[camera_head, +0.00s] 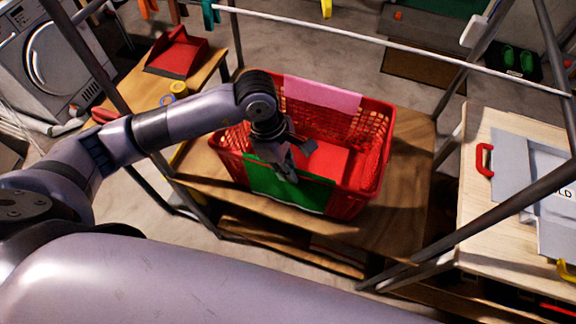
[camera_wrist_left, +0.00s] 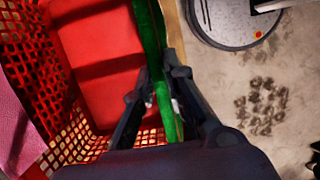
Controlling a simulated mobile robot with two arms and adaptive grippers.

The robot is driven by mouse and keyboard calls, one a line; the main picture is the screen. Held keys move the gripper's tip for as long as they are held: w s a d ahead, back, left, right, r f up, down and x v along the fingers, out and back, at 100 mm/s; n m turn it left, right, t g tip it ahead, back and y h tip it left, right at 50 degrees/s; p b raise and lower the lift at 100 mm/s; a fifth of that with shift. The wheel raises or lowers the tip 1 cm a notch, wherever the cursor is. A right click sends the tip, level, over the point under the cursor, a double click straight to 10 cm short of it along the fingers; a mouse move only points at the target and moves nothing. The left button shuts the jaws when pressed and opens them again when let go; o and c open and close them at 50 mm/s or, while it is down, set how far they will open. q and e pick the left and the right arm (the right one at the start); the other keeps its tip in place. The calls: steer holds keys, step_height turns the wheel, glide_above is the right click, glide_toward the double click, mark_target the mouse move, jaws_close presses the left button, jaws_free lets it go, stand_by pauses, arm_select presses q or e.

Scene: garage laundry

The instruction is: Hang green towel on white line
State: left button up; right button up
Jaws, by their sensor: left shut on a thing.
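The green towel (camera_head: 262,180) hangs over the near rim of the red basket (camera_head: 366,160). My left gripper (camera_head: 290,170) is shut on the towel at that rim. In the left wrist view the green towel (camera_wrist_left: 160,90) runs between the two fingers of my left gripper (camera_wrist_left: 165,85). The white line (camera_head: 400,46) stretches across the drying frame, beyond and above the basket, with a bare stretch over the basket. My right gripper does not show.
A pink cloth (camera_head: 322,95) hangs over the basket's far rim. The basket stands on a wooden table (camera_head: 400,215) inside grey frame posts (camera_head: 87,55). A red dustpan (camera_head: 178,52) lies on a side table. A workbench (camera_head: 480,230) with a grey case stands at right.

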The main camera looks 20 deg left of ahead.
arm_select(q)
steer(key=shift+r, duration=0.1)
jaws_close()
steer(key=shift+d+r+p+v, duration=0.1)
steer(key=shift+d+p+v, duration=0.25)
steer(key=shift+p+v, duration=0.75)
steer(key=shift+d+r+p+v, duration=0.1)
steer(key=shift+d+p+v, duration=0.3)
steer(key=shift+v, duration=1.35)
steer(key=shift+d+r+p+v, duration=0.1)
steer(key=shift+d+p+v, duration=0.2)
steer(key=shift+p+v, duration=0.85)
steer(key=shift+a+r+b, duration=0.1)
steer(key=shift+r+b, duration=0.1)
steer(key=shift+b, duration=0.15)
